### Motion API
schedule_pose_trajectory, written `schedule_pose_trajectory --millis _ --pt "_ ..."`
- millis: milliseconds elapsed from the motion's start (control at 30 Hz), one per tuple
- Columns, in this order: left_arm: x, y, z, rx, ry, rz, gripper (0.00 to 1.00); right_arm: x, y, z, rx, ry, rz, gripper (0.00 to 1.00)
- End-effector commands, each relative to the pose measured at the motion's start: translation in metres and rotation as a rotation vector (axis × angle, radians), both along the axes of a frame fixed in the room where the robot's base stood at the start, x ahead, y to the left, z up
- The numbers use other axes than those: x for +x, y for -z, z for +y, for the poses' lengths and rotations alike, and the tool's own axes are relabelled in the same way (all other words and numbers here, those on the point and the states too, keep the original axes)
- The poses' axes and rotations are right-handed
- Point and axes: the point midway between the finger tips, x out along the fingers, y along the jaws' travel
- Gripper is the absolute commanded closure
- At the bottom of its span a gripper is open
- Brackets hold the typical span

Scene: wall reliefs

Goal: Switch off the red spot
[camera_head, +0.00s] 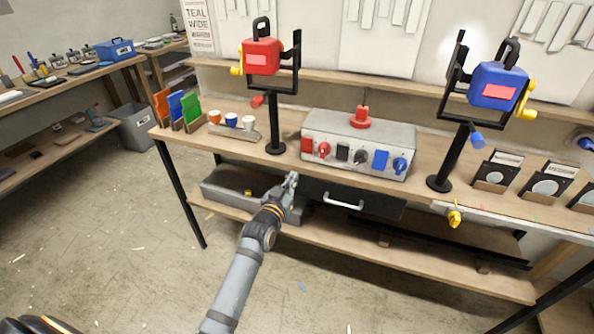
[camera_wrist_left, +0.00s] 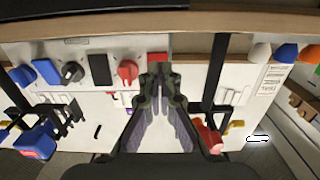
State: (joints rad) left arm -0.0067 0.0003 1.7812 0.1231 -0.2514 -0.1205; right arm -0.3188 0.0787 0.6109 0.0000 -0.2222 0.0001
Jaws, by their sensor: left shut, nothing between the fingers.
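The red spot (camera_head: 262,57) is a red lamp on a black forked stand on the bench; it faces the wall, and I cannot tell whether it is lit. The grey control box (camera_head: 325,122) has a red rocker switch (camera_head: 307,145) and a red knob (camera_head: 324,149) at the left of its front. My left gripper (camera_head: 291,180) is shut and empty, in front of the bench edge, below and left of these controls. In the left wrist view, its closed fingertips (camera_wrist_left: 158,76) overlap part of the red rocker (camera_wrist_left: 158,57), beside the red knob (camera_wrist_left: 127,70). Contact is not clear.
The box also carries black and blue controls (camera_head: 380,160) and a red mushroom button (camera_head: 361,118) on top. The blue spot (camera_head: 497,86) stands at the right, with bright light on the wall behind it. Small cups (camera_head: 231,120) stand left of the red stand. A drawer (camera_head: 352,200) hangs below.

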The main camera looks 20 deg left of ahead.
Motion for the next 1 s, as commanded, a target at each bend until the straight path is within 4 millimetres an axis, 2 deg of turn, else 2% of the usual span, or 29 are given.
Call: schedule_pose_trajectory --millis 100,200,300,600,867,933,967,1000 --pt "-0.024 0.006 0.001 0.0 0.0 0.001 1.0 0.012 0.003 -0.001 -0.002 -0.001 -0.017 0.6" --pt "-0.038 0.008 0.001 0.0 0.0 0.001 1.0 0.032 0.003 -0.001 -0.002 -0.002 -0.046 0.6" --pt "-0.046 0.008 0.001 0.0 0.0 0.0 1.0 0.04 0.003 -0.001 -0.001 -0.002 -0.059 0.6" --pt "-0.05 0.008 0.001 0.0 0.0 -0.002 1.0 0.015 0.005 -0.002 -0.002 -0.001 -0.021 0.6" --pt "-0.05 0.008 0.001 0.0 0.0 0.0 1.0 0.015 0.005 -0.002 -0.001 -0.001 -0.021 0.6" --pt "-0.05 0.018 0.002 0.002 0.0 0.019 1.0 0.017 0.004 -0.002 -0.002 -0.001 -0.023 0.6" --pt "-0.05 0.027 0.002 0.002 -0.001 0.037 1.0 0.017 0.004 -0.002 -0.002 -0.002 -0.025 0.6" --pt "-0.051 0.045 0.003 0.004 -0.001 0.072 1.0 0.019 0.003 -0.002 -0.002 -0.002 -0.027 0.6"
